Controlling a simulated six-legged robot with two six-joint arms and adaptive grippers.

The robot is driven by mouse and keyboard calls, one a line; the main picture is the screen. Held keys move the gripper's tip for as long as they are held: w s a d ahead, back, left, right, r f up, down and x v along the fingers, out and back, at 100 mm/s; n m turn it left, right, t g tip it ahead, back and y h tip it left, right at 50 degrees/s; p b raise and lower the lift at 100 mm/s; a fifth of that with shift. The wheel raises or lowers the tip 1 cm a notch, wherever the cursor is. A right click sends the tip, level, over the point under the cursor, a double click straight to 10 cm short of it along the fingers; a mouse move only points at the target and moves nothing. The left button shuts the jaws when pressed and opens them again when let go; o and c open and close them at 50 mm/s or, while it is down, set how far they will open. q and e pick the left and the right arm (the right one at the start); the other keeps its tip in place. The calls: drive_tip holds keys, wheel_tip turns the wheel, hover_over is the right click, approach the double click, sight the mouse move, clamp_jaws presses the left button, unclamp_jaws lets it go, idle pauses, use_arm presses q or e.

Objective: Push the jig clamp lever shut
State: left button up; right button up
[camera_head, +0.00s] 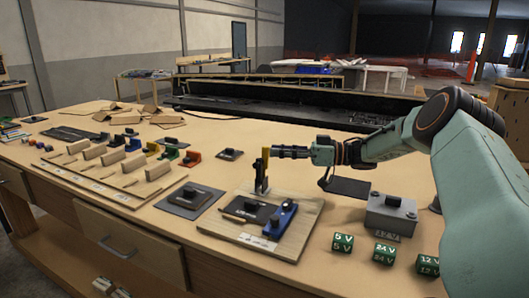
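A wooden jig board (296,236) lies near the front edge of the bench. It carries a dark block (246,209) and a blue part (281,218). The clamp lever (264,165) stands upright at the board's back, with a yellow tip. My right gripper (276,152) reaches in from the right at the height of the yellow tip. Its fingers look closed together in one narrow bar, right beside the lever; I cannot tell whether they touch it. Nothing shows held between them. My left gripper is not in view.
A dark plate (189,199) lies left of the board. Further left are wooden blocks (158,170) and coloured parts (190,158).

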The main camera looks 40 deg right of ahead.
sight(263, 153)
drive_tip(key=w+a, duration=0.1)
drive_tip(key=w+f, duration=0.1)
drive_tip(key=w+a, duration=0.1)
drive_tip(key=w, duration=0.1)
drive_tip(key=shift+w+a+f+b, duration=0.1)
drive_tip(key=shift+a+f+b, duration=0.2)
drive_tip(key=shift+f+b, duration=0.1)
drive_tip(key=shift+a+r, duration=0.25)
drive_tip(key=shift+r, duration=0.1)
drive_tip(key=shift+o, duration=0.5)
drive_tip(key=shift+s+d, duration=0.2)
drive_tip(key=shift+d, duration=0.15)
drive_tip(key=shift+a, duration=0.1)
drive_tip(key=c, duration=0.3)
drive_tip(key=shift+w, duration=0.2)
drive_tip(key=c, duration=0.3)
drive_tip(key=shift+s, duration=0.15)
clamp_jaws()
